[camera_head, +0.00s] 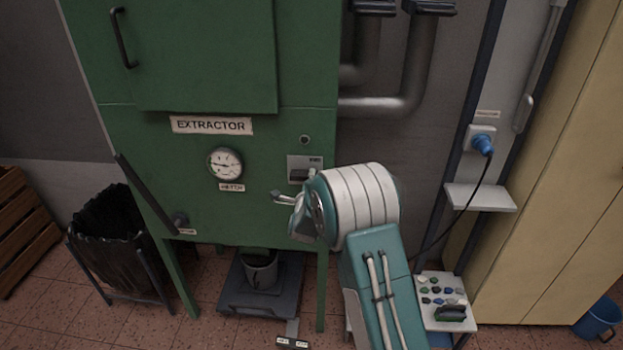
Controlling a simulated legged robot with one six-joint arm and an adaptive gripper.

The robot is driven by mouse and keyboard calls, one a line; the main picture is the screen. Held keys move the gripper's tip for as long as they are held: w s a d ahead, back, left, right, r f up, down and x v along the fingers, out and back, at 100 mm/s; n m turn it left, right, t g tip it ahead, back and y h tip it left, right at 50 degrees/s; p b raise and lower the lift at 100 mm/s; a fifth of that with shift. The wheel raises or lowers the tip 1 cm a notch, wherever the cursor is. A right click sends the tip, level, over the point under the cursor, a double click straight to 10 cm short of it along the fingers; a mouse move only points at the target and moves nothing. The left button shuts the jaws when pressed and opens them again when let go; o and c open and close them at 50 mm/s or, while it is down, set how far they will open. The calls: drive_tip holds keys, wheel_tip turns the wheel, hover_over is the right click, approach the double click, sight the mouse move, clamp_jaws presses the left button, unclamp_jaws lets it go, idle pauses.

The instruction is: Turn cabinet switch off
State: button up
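The green cabinet (140,140) carries an EXTRACTOR label and fills the left and centre of the view. Its switch (299,174) is a dark part on a small grey plate, right of the round gauge. My arm comes up from the lower right, and its thick white and teal wrist lies just right of and below the plate. My gripper (288,199) is at the wrist's left side, close below the switch, with one pale finger pointing left. The rest of the gripper is hidden by the wrist. I cannot tell whether it touches the cabinet.
A gauge (225,164) sits left of the switch, and a dark lever (143,188) slants across the cabinet's left. A black bin (108,238) stands at left. A bucket (261,270) is under the cabinet. A blue plug (482,144) with a hanging cable is at right.

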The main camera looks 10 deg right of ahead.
drive_tip(key=shift+r, duration=0.15)
drive_tip(key=shift+s, duration=0.15)
drive_tip(key=v, duration=1.1)
drive_tip(key=shift+s+a, duration=0.2)
drive_tip(key=shift+s, duration=0.1)
